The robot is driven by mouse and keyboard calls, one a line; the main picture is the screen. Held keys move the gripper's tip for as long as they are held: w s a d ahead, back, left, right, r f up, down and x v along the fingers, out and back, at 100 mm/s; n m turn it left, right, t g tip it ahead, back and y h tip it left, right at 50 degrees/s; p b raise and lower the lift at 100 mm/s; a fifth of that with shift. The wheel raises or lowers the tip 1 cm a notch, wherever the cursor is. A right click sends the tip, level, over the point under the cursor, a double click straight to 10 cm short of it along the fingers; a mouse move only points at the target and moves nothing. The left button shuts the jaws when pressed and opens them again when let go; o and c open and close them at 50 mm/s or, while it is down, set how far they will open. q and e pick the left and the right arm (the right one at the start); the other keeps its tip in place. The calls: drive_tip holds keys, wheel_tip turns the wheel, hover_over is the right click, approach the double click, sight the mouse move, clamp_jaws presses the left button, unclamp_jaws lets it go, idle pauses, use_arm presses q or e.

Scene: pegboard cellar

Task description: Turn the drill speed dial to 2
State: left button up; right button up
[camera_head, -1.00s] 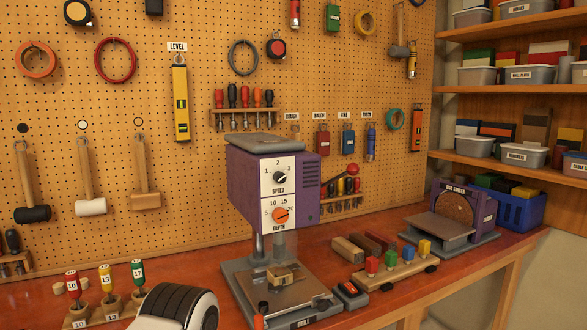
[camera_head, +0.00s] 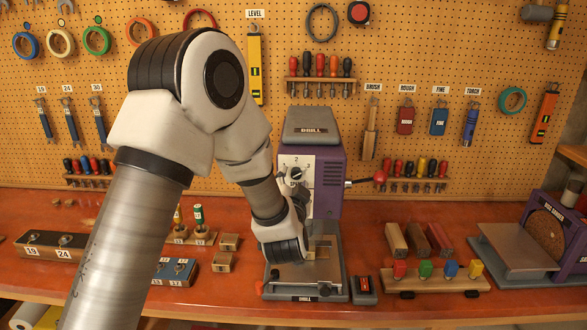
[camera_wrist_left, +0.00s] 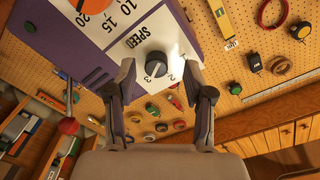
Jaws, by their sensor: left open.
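The drill (camera_head: 325,150) is a purple and grey bench machine standing on the red worktop, with a white front panel. Its black speed dial (camera_head: 296,173) is partly covered by my left gripper (camera_head: 292,186). In the left wrist view the speed dial (camera_wrist_left: 156,64) sits between the two fingertips of my left gripper (camera_wrist_left: 159,72), which are apart, one on each side. Numbers 2 and 3 show near the dial; I cannot tell clearly where its pointer stands. The orange depth dial (camera_wrist_left: 98,6) shows at the wrist view's top edge. My right gripper is not in view.
A lever with a red ball (camera_head: 380,177) sticks out of the drill's right side. Coloured blocks on a wooden rack (camera_head: 435,283) and a disc sander (camera_head: 545,235) stand to the right. Numbered holders lie on the left. The pegboard is behind.

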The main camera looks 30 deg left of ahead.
use_arm(q)
drive_tip(key=shift+w+a+r, duration=0.1)
drive_tip(key=shift+w+a, duration=0.2)
drive_tip(key=shift+w, duration=0.3)
drive_tip(key=shift+w+d, duration=0.1)
drive_tip(key=shift+w, duration=0.15)
drive_tip(key=shift+d, duration=0.25)
drive_tip(key=shift+a, duration=0.2)
clamp_jaws()
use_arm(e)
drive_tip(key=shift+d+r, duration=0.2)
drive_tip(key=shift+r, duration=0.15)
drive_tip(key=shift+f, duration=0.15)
